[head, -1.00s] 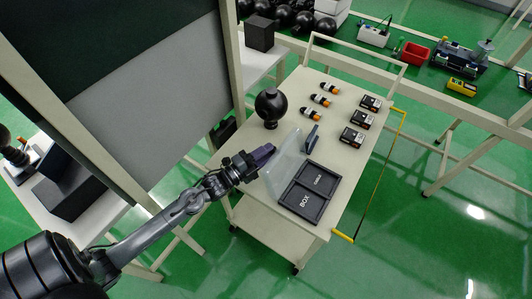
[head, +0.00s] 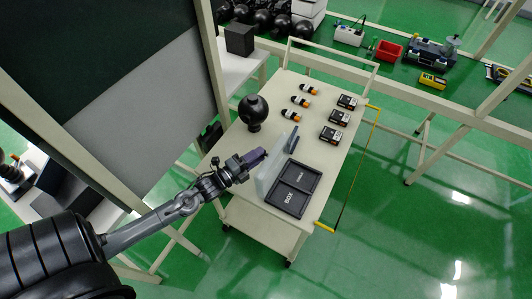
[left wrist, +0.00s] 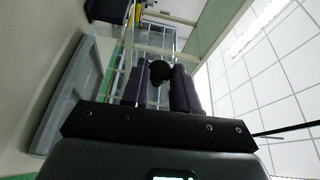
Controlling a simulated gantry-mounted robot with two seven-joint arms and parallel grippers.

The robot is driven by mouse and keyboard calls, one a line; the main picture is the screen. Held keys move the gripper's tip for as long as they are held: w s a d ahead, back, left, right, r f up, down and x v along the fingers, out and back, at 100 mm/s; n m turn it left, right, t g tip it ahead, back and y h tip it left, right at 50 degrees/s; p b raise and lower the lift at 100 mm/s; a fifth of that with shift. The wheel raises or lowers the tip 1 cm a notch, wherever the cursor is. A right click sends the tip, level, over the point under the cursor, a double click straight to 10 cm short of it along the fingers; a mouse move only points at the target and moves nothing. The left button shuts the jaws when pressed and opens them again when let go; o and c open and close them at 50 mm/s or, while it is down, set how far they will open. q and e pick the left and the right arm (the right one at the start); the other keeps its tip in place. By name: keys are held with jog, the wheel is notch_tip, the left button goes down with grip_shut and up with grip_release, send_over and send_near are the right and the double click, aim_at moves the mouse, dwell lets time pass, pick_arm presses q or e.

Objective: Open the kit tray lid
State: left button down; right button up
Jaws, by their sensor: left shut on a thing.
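The kit tray (head: 309,199) is a black tray with white lettering, including BOX, near the front of the cream cart. Its translucent grey lid (head: 269,172) stands steeply up along the tray's left side, and the tray's dark inside shows. My left gripper (head: 255,156), with dark purple fingers, is at the lid's upper left side and shut on the lid; the contact itself is not clear. In the left wrist view the fingers (left wrist: 160,88) stand a little apart, with a black ball showing between them. A grey panel, probably the lid (left wrist: 72,95), is at the left. My right gripper is not in view.
A black ball-shaped device (head: 253,112) stands on the cart (head: 243,190) behind the lid. A small blue-grey upright piece (head: 293,138) is beside the tray. Lenses and small black boxes (head: 339,117) lie at the back. A large panel (head: 160,110) stands left.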

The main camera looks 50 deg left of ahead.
pick_arm(q)
jog(key=c, duration=0.9)
grip_release()
jog(key=s, duration=0.7)
jog(key=s+a, duration=0.1)
jog(key=s, duration=0.2)
jog(key=shift+s, duration=0.4)
